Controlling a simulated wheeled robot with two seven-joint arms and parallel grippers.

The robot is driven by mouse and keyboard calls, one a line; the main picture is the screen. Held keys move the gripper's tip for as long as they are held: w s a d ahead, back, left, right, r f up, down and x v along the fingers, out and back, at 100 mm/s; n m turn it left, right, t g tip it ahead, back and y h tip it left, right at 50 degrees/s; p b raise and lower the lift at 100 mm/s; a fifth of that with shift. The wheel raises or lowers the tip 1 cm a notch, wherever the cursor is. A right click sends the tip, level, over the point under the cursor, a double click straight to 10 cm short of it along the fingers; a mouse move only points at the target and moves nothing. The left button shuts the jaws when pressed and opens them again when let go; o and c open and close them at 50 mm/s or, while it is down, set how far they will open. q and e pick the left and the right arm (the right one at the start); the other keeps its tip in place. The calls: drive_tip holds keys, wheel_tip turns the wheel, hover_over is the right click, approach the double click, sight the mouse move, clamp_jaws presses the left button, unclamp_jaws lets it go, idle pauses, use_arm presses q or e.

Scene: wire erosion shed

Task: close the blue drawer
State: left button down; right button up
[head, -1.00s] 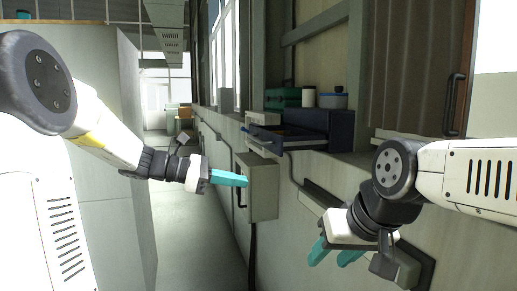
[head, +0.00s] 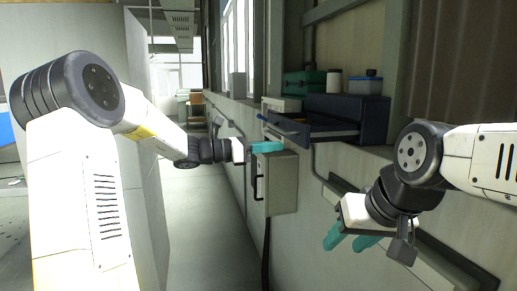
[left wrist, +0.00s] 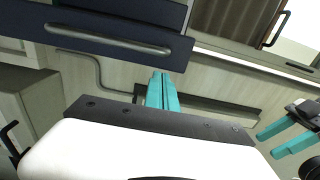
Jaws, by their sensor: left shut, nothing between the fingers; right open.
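The blue drawer (head: 283,125) stands pulled out of the dark blue cabinet (head: 350,112) on the wall ledge, with its open inside partly visible. Its front and long grey handle (left wrist: 108,38) fill the upper left of the left wrist view. My left gripper (head: 268,147) has teal fingers pressed together, empty. In the head view it appears just below the drawer front; its fingertips (left wrist: 161,78) appear below and right of the handle in the left wrist view, with no contact visible. My right gripper (head: 350,241) is open and empty, lower right of the drawer.
A grey wall box (head: 275,182) with a handle is mounted below the drawer, close under my left gripper. A green case (head: 305,82), a white container (head: 334,82) and a blue-lidded pot (head: 366,85) stand on or behind the cabinet. The aisle floor (head: 205,235) at left is clear.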

use_arm(q)
drive_tip(key=shift+x, duration=2.4)
drive_tip(key=x, duration=1.3)
drive_tip(key=shift+d, duration=0.25)
drive_tip(key=shift+f, duration=0.1)
